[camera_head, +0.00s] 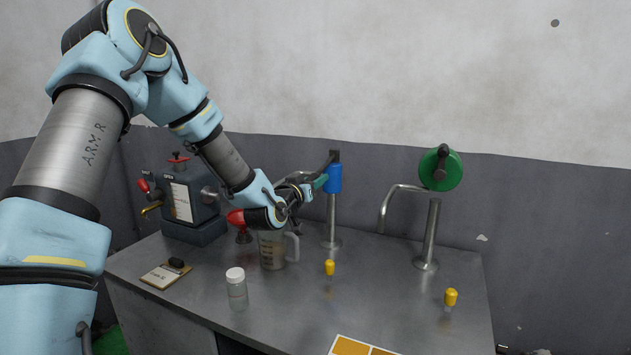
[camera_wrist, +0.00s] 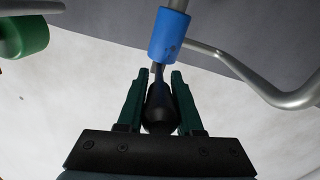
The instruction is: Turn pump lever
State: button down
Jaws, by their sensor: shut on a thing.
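The blue pump head (camera_head: 335,179) sits on an upright metal post at the back middle of the bench. It also shows at the top of the wrist view (camera_wrist: 168,35). Its black lever (camera_wrist: 158,108) has a thick dark handle pointing toward my wrist. My gripper (camera_wrist: 160,74) has its two dark green fingers on either side of this handle and is shut on it. In the head view my gripper (camera_head: 320,182) is just left of the blue head, and my wrist hides part of the lever.
A green round pump head (camera_head: 440,170) with a curved spout stands on a post to the right. A measuring jug (camera_head: 272,252) and a white-capped bottle (camera_head: 237,289) stand below my wrist. A dark machine (camera_head: 190,205) is at left. Yellow-capped items (camera_head: 330,268) stand in front.

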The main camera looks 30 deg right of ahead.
jog(key=shift+f, duration=0.15)
jog(key=b, duration=0.3)
jog(key=shift+f, duration=0.25)
jog(key=shift+r, duration=0.15)
jog(key=c, duration=0.6)
grip_release()
jog(key=b+v, duration=0.4)
jog(key=v, duration=0.6)
jog(key=shift+s+a, duration=0.2)
jog(key=shift+a, duration=0.15)
